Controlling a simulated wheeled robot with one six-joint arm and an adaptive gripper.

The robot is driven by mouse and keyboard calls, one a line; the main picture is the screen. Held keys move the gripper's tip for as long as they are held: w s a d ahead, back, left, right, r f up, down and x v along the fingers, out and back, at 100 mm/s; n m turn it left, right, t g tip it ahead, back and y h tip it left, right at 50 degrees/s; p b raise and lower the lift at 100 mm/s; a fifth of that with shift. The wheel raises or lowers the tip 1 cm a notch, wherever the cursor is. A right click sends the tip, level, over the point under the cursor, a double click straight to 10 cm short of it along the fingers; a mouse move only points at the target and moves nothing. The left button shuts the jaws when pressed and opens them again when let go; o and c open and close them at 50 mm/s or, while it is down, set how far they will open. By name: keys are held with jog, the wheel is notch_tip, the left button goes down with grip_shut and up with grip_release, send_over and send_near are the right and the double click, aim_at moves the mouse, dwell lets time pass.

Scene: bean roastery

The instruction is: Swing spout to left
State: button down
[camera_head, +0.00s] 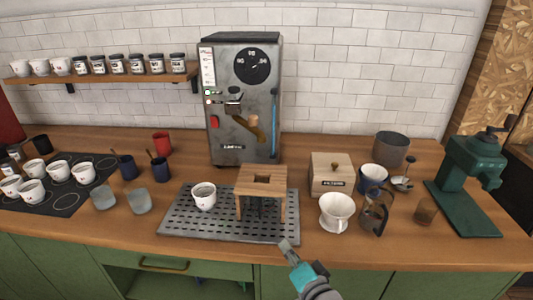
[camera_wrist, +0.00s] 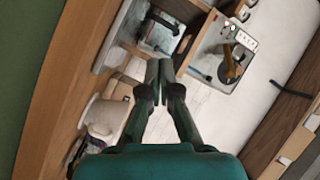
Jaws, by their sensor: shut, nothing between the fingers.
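The grey metal machine (camera_head: 241,95) stands upright against the tiled wall, with a round dial and a blue vertical tube on its front. My gripper (camera_head: 284,244) is in front of the counter, low and well apart from the machine. In the wrist view its fingertips (camera_wrist: 158,70) are together and hold nothing.
A perforated tray (camera_head: 180,229) carries a white cup (camera_head: 204,196) and a wooden stand (camera_head: 262,180) below the machine front. A wooden box (camera_head: 331,175), a white dripper (camera_head: 337,211) and a green grinder (camera_head: 472,170) stand right. Cups on a dark mat (camera_head: 70,203) are left.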

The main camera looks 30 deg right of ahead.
jog(key=w+d+r+m, duration=0.2)
jog(key=w+d+r, duration=0.3)
jog(key=r, duration=0.7)
jog(key=w+d+r+m+t, duration=0.1)
jog(key=w+d+r+m, duration=0.2)
jog(key=r, duration=0.9)
jog(key=w+d, duration=0.2)
jog(key=w, duration=0.1)
jog(key=shift+w+d+r+y, duration=0.2)
jog(key=shift+d+r+y, duration=0.1)
jog(key=shift+y, duration=0.1)
jog(key=shift+w, duration=0.1)
jog(key=w+a, duration=0.3)
jog(key=w, duration=0.8)
jog(key=shift+f, duration=0.15)
jog(key=shift+a, duration=0.2)
